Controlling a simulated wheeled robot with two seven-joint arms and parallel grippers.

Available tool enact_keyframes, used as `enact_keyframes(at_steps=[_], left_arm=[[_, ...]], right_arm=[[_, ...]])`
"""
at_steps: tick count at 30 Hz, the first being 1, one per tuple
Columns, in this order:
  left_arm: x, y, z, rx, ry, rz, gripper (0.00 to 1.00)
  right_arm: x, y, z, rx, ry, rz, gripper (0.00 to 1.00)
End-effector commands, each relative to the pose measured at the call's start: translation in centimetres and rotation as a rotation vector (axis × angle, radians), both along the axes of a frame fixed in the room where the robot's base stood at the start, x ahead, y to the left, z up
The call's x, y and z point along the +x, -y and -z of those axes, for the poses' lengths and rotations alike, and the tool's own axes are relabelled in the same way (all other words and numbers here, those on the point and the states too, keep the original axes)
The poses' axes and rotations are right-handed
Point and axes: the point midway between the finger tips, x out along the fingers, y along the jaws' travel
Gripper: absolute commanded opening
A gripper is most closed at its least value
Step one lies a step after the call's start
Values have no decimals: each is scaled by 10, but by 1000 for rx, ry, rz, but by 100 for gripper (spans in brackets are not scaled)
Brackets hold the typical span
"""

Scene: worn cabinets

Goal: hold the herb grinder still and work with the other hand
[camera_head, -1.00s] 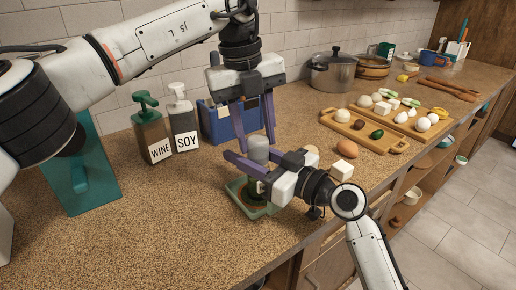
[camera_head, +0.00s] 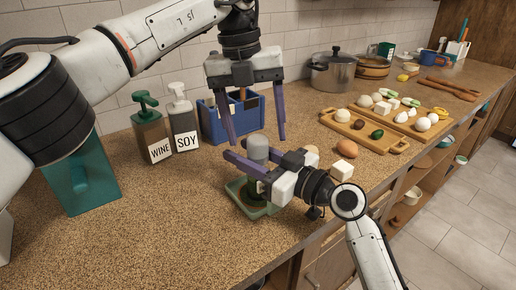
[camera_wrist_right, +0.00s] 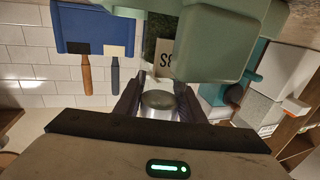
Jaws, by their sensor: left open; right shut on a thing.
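The herb grinder has a grey rounded top (camera_head: 258,149) and a square green base (camera_head: 262,212), and stands upright on the counter near its front edge. My right gripper (camera_head: 243,163) comes in from the front right and is shut on the grinder's body below the top. Its fingers hide part of the body. In the right wrist view the fingers close on the grinder, with a dark oval part (camera_wrist_right: 158,99) between them. My left gripper (camera_head: 257,139) points down over the grinder, open, with its fingers spread either side of the grey top and holding nothing.
Wine (camera_head: 150,136) and soy (camera_head: 183,122) bottles and a blue crate (camera_head: 240,115) stand behind. An egg (camera_head: 347,148) and a white cube (camera_head: 342,169) lie to the right, before a cutting board (camera_head: 368,136) with food. Counter left of the grinder is clear.

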Motion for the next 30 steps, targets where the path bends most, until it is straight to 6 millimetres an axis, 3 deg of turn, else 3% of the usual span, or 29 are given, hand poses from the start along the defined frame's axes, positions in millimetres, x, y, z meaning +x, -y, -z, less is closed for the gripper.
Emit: enact_keyframes(at_steps=[16,30], left_arm=[[0,-6,-42,1,1,0,68],[0,-7,-45,1,0,1,68]], right_arm=[[0,0,1,-2,-1,0,7],[0,0,1,-2,-1,0,7]])
